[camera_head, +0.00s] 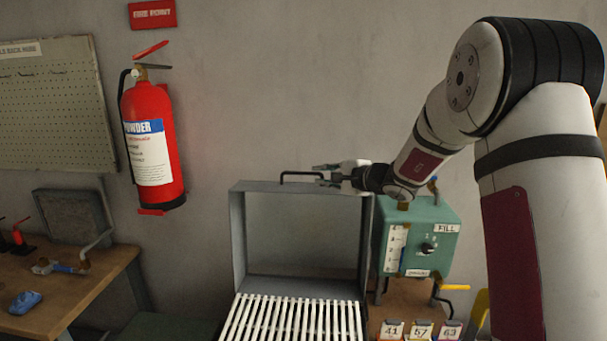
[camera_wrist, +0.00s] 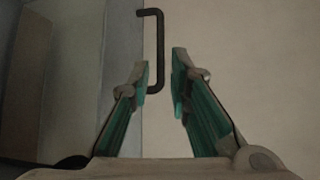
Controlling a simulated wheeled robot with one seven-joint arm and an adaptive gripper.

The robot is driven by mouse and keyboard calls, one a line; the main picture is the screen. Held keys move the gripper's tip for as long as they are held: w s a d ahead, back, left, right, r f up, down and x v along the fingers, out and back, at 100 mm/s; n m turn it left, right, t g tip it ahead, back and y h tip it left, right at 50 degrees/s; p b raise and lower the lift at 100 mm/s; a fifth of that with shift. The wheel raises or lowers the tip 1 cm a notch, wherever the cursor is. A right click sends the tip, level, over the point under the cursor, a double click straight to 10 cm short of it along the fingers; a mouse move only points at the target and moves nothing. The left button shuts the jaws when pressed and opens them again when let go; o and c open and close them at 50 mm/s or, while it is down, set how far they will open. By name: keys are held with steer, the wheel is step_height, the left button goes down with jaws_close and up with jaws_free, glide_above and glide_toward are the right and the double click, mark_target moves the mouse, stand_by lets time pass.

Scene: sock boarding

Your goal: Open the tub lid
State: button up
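The grey tub lid (camera_head: 237,240) stands raised, its framed hollow inner side facing me, behind a white slatted rack. A black bar handle (camera_head: 300,174) is on its top edge. My gripper (camera_head: 320,175) is at the right end of this handle. In the wrist view my gripper (camera_wrist: 162,65) is open, with one green-padded finger on each side. The handle (camera_wrist: 160,50) shows in the gap between the fingertips, closer to the left one. I cannot tell whether a finger touches it. The tub body below is mostly out of view.
White slats (camera_head: 290,322) lie in front of the lid. A green control box (camera_head: 418,238) stands close on the right, below my wrist. A red extinguisher (camera_head: 150,145) hangs on the wall at left. A wooden bench (camera_head: 90,285) stands at lower left.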

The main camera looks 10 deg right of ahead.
mark_target(303, 174)
steer(key=x, duration=0.9)
steer(key=shift+w+a+f+p, duration=0.1)
steer(key=shift+w+a+p, duration=0.05)
steer(key=shift+w+p, duration=0.15)
jaws_close()
